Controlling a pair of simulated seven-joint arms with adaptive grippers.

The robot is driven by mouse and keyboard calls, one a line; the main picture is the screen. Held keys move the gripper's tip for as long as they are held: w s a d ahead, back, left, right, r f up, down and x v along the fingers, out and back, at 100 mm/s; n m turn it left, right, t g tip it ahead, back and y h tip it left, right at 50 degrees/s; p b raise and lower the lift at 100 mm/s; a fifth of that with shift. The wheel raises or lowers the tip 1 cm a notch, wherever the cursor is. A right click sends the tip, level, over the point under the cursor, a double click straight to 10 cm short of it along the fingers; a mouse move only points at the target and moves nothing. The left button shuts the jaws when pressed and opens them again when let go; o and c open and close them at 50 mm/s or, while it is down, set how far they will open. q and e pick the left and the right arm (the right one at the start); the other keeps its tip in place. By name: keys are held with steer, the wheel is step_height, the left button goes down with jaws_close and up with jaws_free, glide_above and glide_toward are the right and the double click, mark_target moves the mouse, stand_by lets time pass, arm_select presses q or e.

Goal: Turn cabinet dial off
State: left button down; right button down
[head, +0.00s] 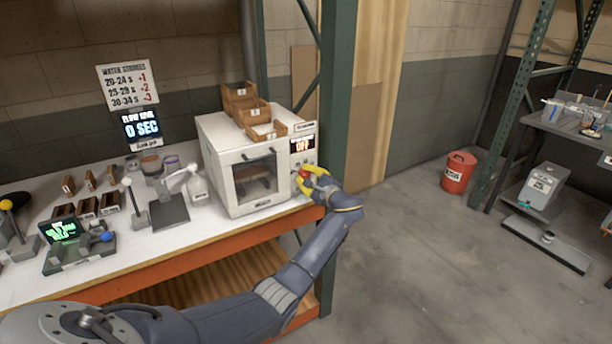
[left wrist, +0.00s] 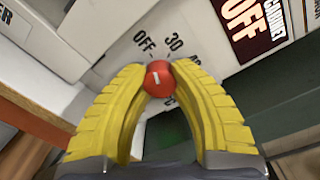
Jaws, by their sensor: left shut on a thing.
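The white cabinet (head: 225,165) stands at the right end of the bench. Its red dial (left wrist: 158,75) sits on the front panel between my fingertips, and a bit of red shows in the head view (head: 303,173). My left gripper (left wrist: 157,82) has its yellow fingers shut on the dial from both sides; in the head view it is at the cabinet's lower right front (head: 308,174). The printed labels OFF and 30 show just above the dial. The dial has a small white mark; its exact pointing is hard to tell. The cabinet display (left wrist: 252,22) reads OFF. My right gripper is not in view.
Wooden boxes (head: 250,108) are stacked on the cabinet. A green post (head: 337,100) rises close behind my left gripper.

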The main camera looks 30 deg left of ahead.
arm_select(q)
steer(key=shift+d+f+n, duration=0.1)
steer(key=shift+f+n, duration=0.05)
steer(key=shift+n, duration=0.75)
steer(key=c, duration=1)
jaws_free()
steer(key=shift+w, duration=0.1)
steer(key=shift+o, duration=0.2)
steer(key=v, duration=1.2)
steer(key=shift+w, duration=0.1)
